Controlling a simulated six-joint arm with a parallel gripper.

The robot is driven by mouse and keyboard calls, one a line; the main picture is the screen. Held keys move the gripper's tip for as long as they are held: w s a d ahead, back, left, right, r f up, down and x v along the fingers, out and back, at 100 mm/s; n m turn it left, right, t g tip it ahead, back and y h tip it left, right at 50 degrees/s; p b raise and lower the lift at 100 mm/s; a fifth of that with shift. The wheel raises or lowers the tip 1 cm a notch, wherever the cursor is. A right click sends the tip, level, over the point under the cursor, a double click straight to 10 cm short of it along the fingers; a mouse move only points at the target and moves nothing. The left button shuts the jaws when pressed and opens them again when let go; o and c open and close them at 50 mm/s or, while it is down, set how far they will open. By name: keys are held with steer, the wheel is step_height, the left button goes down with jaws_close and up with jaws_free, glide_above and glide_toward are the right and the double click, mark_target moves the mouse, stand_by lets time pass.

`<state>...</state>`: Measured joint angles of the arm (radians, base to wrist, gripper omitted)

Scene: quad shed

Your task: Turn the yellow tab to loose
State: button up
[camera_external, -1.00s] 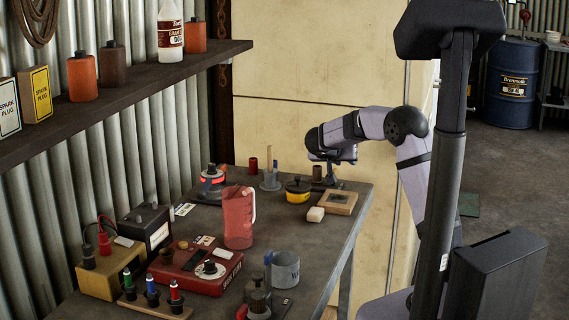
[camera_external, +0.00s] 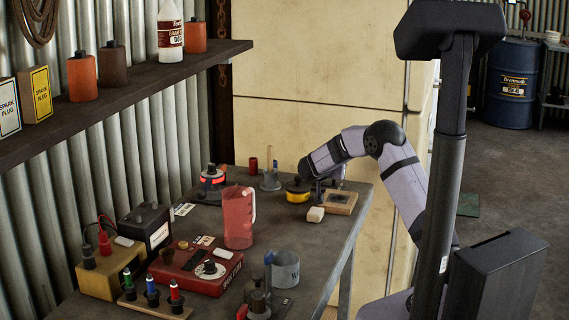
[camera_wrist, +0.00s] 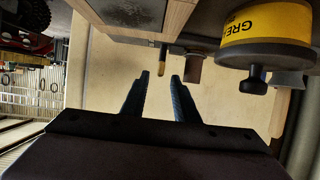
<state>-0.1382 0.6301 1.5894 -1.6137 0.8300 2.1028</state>
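I cannot make out a tab that is surely the yellow one. A small yellow piece with a dark end (camera_wrist: 163,60) shows beyond my fingertips in the wrist view; I cannot tell what it is. A yellow grease tin with a black knobbed lid (camera_external: 298,195) stands on the bench beside my gripper (camera_external: 318,188). The tin (camera_wrist: 268,30) appears upside down at the upper right of the wrist view. My gripper (camera_wrist: 160,77) has its two fingers apart, with nothing between them. In the external view its fingers are mostly hidden by the wrist.
A wooden framed tray (camera_external: 340,203) and a pale block (camera_external: 316,214) lie close to my gripper. A red jug (camera_external: 238,217), a red case (camera_external: 196,268) and a grey mug (camera_external: 285,269) stand nearer the camera. A loaded shelf (camera_external: 120,95) runs along the left wall.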

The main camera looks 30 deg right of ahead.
steer(key=shift+p+x, duration=0.75)
steer(key=shift+x, duration=1.45)
jaws_close()
